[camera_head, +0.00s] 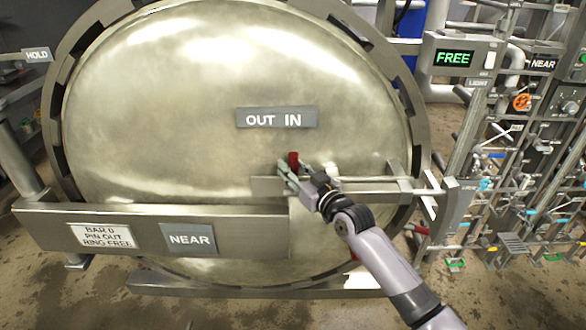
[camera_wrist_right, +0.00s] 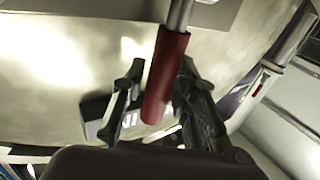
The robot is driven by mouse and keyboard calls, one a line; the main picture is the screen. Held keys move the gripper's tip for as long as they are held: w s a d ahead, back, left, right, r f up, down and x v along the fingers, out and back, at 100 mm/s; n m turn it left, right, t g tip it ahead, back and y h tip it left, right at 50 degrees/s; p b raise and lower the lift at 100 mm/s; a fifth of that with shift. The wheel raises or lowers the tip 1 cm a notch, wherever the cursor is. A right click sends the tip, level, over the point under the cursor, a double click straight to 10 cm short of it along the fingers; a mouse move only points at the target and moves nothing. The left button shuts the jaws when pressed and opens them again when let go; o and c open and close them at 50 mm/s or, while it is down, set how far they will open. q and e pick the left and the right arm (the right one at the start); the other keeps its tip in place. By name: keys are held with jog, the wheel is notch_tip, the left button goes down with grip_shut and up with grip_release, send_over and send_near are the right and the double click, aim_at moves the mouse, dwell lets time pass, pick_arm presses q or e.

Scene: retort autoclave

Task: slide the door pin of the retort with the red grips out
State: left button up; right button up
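The large round metal retort door (camera_head: 190,90) fills the middle of the head view. A pin bar (camera_head: 370,187) runs level across its right part through brackets. A red grip (camera_head: 293,160) stands up at the bar's left end. My right gripper (camera_head: 290,176) is at this grip, its fingers partly hiding it. In the wrist view the red grip (camera_wrist_right: 166,75) on its grey rod lies between the two fingers (camera_wrist_right: 155,92). A gap shows on its left side, so the gripper looks open around it. My left gripper is in neither view.
An OUT IN plate (camera_head: 277,118) is on the door above the grip. A wide beam (camera_head: 130,220) with NEAR and pin signs crosses low. A green FREE display (camera_head: 454,58) is at upper right. Pipes and valves (camera_head: 520,150) crowd the right side.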

grip_shut()
dwell(0.4)
jog(key=shift+a, duration=0.1)
jog(key=a, duration=0.8)
jog(key=shift+c, duration=0.4)
grip_release()
jog(key=shift+a, duration=0.1)
jog(key=o, duration=0.4)
jog(key=shift+a, duration=0.2)
jog(key=shift+o, duration=0.3)
